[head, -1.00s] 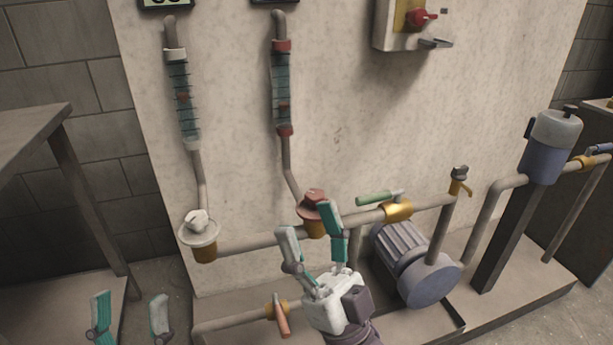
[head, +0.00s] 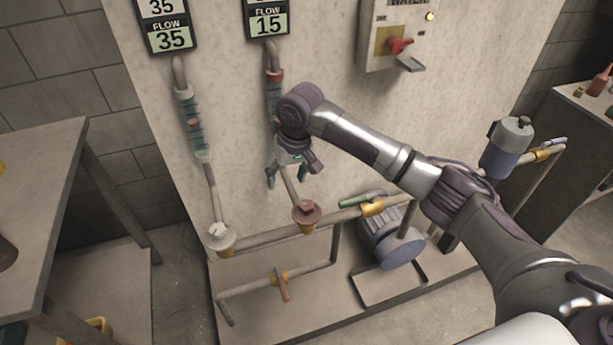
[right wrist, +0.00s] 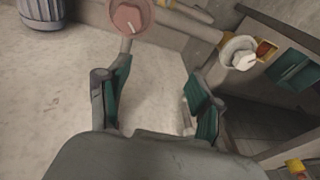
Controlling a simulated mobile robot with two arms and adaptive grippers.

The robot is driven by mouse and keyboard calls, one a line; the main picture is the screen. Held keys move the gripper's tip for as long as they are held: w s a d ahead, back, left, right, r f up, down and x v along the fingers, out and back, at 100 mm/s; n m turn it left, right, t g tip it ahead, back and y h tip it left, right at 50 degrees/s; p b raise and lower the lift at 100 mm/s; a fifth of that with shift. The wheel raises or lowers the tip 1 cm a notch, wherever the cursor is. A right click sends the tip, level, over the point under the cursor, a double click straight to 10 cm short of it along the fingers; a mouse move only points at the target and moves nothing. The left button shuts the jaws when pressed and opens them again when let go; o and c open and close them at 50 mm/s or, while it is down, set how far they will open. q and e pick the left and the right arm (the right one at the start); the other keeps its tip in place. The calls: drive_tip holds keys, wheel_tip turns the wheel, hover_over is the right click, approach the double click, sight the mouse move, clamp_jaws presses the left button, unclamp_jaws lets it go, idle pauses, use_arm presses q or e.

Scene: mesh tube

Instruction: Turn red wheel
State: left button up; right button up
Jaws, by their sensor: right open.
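The red wheel (head: 306,212) is a dull red knob on a brass base, on the horizontal pipe at the foot of the right tube's line. It also shows at the top of the right wrist view (right wrist: 130,15), with a pale mark on its rim. My right gripper (head: 286,178) is open and empty, above the red wheel and in front of the right tube's lower end. The fingers (right wrist: 156,92) are spread and apart from the wheel. My arm hides part of the right tube. My left gripper is out of view.
A white wheel (head: 220,235) stands to the left on the same pipe. Two flow displays (head: 166,40) hang above, both tubes below them. A control box with a red switch (head: 400,46) is at upper right. A pump (head: 391,240) and green-handled valve (head: 352,198) sit right of the red wheel.

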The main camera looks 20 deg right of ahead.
wheel_tip(320, 180, up, 4)
drive_tip(key=m+g+h, duration=0.1)
hover_over(307, 204)
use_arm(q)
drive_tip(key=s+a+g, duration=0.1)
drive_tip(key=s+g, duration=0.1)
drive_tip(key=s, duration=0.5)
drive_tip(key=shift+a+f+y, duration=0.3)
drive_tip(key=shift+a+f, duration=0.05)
use_arm(e)
drive_tip(key=shift+g+h, duration=0.3)
wheel_tip(307, 204, down, 14)
drive_tip(key=shift+r, duration=0.2)
drive_tip(key=c, duration=1.1)
